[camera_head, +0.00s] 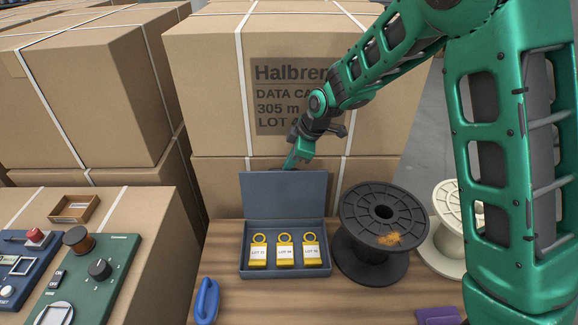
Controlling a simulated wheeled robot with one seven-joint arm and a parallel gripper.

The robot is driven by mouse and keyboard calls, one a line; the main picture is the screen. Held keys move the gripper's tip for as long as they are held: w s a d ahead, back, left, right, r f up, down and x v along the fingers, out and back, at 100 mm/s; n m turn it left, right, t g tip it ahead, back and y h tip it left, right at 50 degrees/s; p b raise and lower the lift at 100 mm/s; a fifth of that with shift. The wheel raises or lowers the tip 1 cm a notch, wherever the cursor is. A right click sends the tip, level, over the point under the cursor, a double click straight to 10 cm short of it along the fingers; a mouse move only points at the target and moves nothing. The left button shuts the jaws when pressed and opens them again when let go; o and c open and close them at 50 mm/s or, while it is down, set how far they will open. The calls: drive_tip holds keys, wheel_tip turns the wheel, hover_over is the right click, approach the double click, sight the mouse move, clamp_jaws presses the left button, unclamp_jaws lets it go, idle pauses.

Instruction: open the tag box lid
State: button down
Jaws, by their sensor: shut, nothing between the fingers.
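The tag box (286,271) is a blue-grey box on the wooden table. Its lid (284,194) stands raised, about upright, along the back edge. Inside are 3 yellow tags (284,251) with white lot labels and ring tops. My gripper (291,162) is shut and empty. It points down at the top edge of the lid, just behind or at it. The fingertips are partly hidden behind the lid, and I cannot tell whether they touch it.
A black spool (382,225) with copper bits stands right of the box, with a cream spool (449,225) beyond it. A blue carabiner-like loop (206,300) lies front left. A purple item (438,315) lies front right. Large cartons (205,90) stand behind. A green control panel (90,280) is at left.

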drive_tip(key=d+r, duration=0.3)
drive_tip(key=r, duration=0.6)
drive_tip(key=s+d+r+m+h, duration=0.1)
drive_tip(key=s+d+r+m, duration=0.15)
drive_tip(key=d, duration=0.55)
drive_tip(key=s+d+r+m+h, duration=0.1)
drive_tip(key=s+d+m, duration=0.3)
drive_tip(key=d, duration=0.4)
drive_tip(key=s+d+m+g+h, duration=0.2)
drive_tip(key=s+d+m, duration=0.9)
drive_tip(key=s+d, duration=0.75)
drive_tip(key=s+d+m+g, duration=0.1)
drive_tip(key=s+m, duration=0.5)
drive_tip(key=s, duration=0.8)
drive_tip(key=shift+s+f, duration=0.3)
drive_tip(key=shift+w, duration=0.15)
